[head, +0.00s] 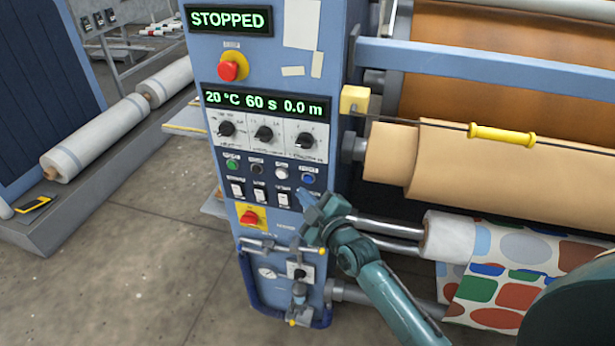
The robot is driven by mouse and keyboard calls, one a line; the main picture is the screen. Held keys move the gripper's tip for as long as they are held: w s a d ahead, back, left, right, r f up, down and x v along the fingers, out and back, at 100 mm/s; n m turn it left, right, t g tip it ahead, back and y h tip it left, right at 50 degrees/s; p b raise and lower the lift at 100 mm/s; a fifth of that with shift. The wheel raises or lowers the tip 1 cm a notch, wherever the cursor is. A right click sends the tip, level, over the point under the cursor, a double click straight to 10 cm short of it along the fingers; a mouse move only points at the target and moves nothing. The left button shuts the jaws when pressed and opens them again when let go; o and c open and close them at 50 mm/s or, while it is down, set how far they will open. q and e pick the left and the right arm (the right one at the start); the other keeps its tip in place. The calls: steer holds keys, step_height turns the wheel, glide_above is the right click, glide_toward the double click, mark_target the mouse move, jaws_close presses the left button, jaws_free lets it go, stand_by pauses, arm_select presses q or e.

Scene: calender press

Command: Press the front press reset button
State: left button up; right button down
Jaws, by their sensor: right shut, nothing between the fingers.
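The press's blue control panel (240,160) stands in the middle of the head view. A row of small round buttons runs under the three dials: green (232,165), black (257,169), white (282,173) and blue (308,179). Their labels are too small to read, so I cannot tell by text which is the reset. My right gripper (304,196) is shut and empty, its tip just below the blue button. I cannot tell whether it touches the panel. My left gripper is not in view.
A red emergency knob (233,66) sits under the "STOPPED" display (230,19). A red switch on yellow (250,217) is below three rocker switches. Rollers with tan sheet (500,180) and a patterned fabric (505,280) lie to the right. Concrete floor (130,260) is open at left.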

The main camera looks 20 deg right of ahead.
arm_select(q)
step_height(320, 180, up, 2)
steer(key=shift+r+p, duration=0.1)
steer(key=shift+p, duration=0.7)
arm_select(e)
steer(key=s+a, duration=0.2)
steer(key=s, duration=0.1)
arm_select(q)
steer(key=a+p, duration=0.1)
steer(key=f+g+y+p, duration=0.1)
steer(key=p, duration=0.1)
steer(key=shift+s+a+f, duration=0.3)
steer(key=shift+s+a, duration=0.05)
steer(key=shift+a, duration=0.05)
arm_select(e)
steer(key=s+f+m+g, duration=0.3)
steer(key=s+m, duration=0.1)
steer(key=s, duration=0.7)
steer(key=s+a+f+m+g, duration=0.1)
steer(key=s+f+m+g, duration=0.2)
steer(key=s, duration=0.9)
steer(key=shift+a+f+m, duration=0.25)
steer(key=shift+a+m, duration=0.05)
steer(key=shift+m, duration=0.8)
